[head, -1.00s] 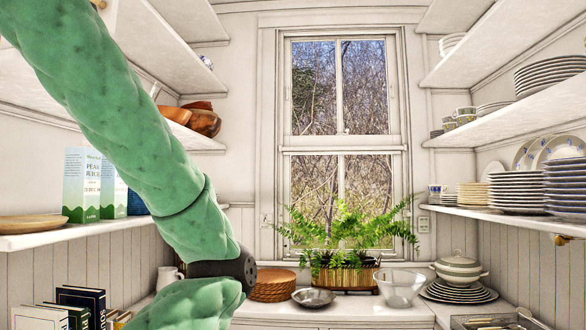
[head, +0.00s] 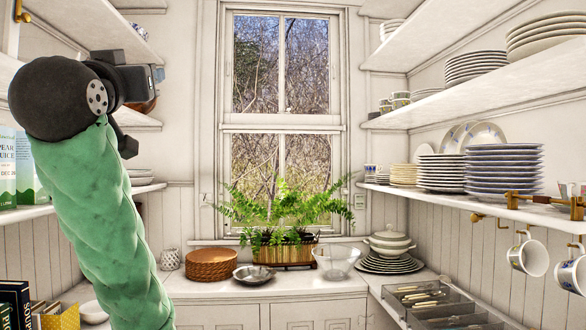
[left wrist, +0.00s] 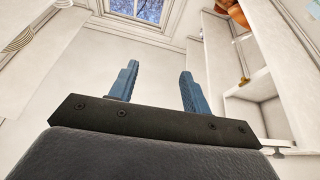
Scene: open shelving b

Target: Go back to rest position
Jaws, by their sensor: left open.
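My left arm, in a green sleeve, rises from the bottom left of the head view. Its black hand and gripper (head: 134,88) are at the upper left, in front of the left shelves. In the left wrist view the two blue fingers of my left gripper (left wrist: 158,70) stand wide apart with nothing between them. They point up toward the ceiling and the top of the window. My right gripper is in neither view.
Left shelves (head: 148,189) hold cartons (head: 6,168) close to my left arm. Right shelves (head: 430,193) carry stacked plates (head: 502,168), with hanging mugs (head: 528,257) below. A fern (head: 285,207), woven basket (head: 212,263) and glass bowl (head: 336,262) stand on the back counter. The middle is open.

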